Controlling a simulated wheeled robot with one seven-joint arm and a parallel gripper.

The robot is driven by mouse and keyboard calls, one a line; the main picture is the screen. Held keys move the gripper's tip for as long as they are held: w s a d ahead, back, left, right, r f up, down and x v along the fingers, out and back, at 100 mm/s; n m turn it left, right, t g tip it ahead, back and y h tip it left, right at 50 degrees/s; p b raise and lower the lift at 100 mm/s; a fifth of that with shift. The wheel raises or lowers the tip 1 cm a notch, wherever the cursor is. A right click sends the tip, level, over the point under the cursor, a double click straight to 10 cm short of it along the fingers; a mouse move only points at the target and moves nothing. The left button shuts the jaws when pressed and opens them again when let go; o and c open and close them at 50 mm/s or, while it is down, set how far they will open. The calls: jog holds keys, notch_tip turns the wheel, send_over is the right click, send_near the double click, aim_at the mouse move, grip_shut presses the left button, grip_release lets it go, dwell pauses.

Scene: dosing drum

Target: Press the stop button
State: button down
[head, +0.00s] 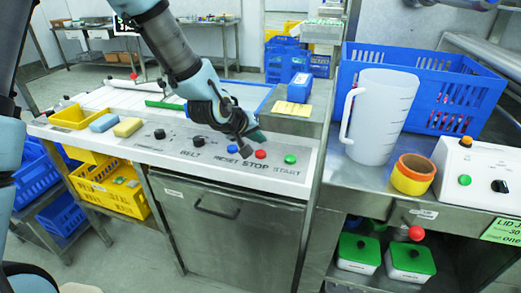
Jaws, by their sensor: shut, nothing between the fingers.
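The stop button (261,154) is a small red round button on the sloped light panel, above the printed word STOP. My gripper (245,151) is shut and empty. It points down at the panel just left of the red button, between it and the blue reset button (232,148). I cannot tell whether the fingertips touch the panel or hover above it. The red button looks uncovered. The green start button (290,159) is to the right of the red one.
Black knobs (160,134) sit left on the panel, with sponges (127,127) and a yellow tray (78,117) beyond. To the right, a steel counter holds a white jug (379,115), a yellow-orange bowl (412,174), a blue crate (425,90) and a white control box (476,170).

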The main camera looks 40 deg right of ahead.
aim_at(259, 155)
notch_tip(259, 155, up, 3)
jog(key=shift+r+p, duration=0.15)
jog(key=shift+p, duration=0.8)
jog(key=w+a+r+n+t+y, duration=0.1)
jog(key=w+a+y, duration=0.1)
jog(key=w+a, duration=0.35)
jog(key=w+a+y, duration=0.1)
jog(key=w+a, duration=0.1)
jog(key=a, duration=0.7)
jog(key=w+a+r+n+t+y, duration=0.1)
jog(key=w+a+y, duration=0.15)
jog(key=a, duration=0.45)
jog(key=s+a+r+n+g+y, duration=0.1)
jog(key=s+a, duration=0.1)
jog(key=a, duration=1.1)
jog(key=s+a+r+n+g+y, duration=0.1)
jog(key=s+a+r+n+y, duration=0.1)
jog(key=a, duration=1.1)
jog(key=shift+s+a+g, duration=0.2)
jog(key=shift+s+g, duration=0.1)
jog(key=shift+s, duration=0.45)
